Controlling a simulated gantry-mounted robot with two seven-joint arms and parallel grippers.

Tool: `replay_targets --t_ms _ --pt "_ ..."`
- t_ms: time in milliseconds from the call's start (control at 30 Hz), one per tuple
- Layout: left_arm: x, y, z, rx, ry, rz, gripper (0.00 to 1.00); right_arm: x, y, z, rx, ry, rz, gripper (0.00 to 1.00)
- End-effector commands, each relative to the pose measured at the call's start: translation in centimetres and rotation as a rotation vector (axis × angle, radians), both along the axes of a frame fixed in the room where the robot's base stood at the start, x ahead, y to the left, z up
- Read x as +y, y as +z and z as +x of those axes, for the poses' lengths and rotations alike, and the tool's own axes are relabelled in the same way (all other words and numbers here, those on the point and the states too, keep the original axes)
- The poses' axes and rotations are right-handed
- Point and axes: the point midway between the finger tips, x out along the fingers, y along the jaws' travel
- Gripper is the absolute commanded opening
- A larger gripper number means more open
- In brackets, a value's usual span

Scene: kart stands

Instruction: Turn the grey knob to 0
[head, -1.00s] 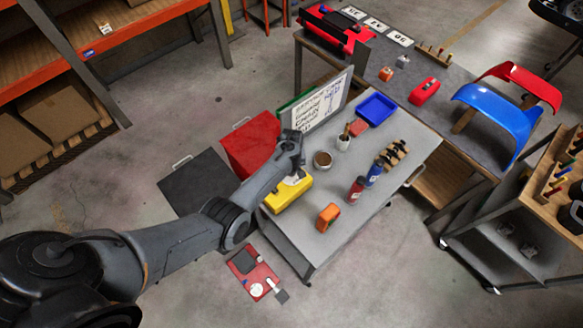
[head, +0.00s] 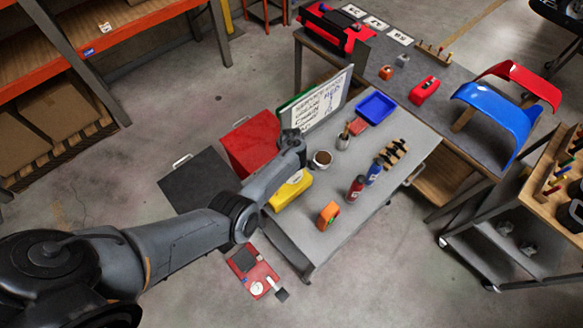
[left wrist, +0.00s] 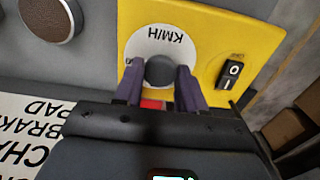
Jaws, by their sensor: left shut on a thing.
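The yellow box (head: 288,194) sits on the near left part of the grey table in the head view. In the left wrist view, its yellow face (left wrist: 212,30) carries a white dial (left wrist: 160,40) marked KM/H, upside down here. The grey knob (left wrist: 160,71) is round and sits in the dial's middle. My left gripper (left wrist: 159,80) is shut on the knob, one purple finger on each side. The fingers cover parts of the dial's edge, and no pointer or 0 mark can be made out clearly. My right gripper is in neither view.
A black 0/I switch (left wrist: 231,74) is beside the dial. An orange block (head: 328,215) lies to the right of the box.

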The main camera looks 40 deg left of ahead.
Motion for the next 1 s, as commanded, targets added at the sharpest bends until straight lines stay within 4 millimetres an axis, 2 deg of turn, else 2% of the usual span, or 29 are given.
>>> replay_targets --t_ms 300,333,500,833,1000 --pt "0.1 0.0 0.0 0.000 0.001 0.001 0.09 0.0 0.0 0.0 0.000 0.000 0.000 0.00" --pt "0.1 0.0 0.0 0.000 0.001 0.001 0.43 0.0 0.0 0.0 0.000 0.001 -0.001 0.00" --pt "0.0 0.0 0.0 0.000 0.001 0.001 0.65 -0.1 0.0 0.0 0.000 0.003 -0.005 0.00" --pt "0.0 0.3 0.0 -0.001 0.000 0.001 0.65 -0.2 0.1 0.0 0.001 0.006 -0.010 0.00" --pt "0.1 2.0 0.0 -0.001 -0.001 0.003 0.65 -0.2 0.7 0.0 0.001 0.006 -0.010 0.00"
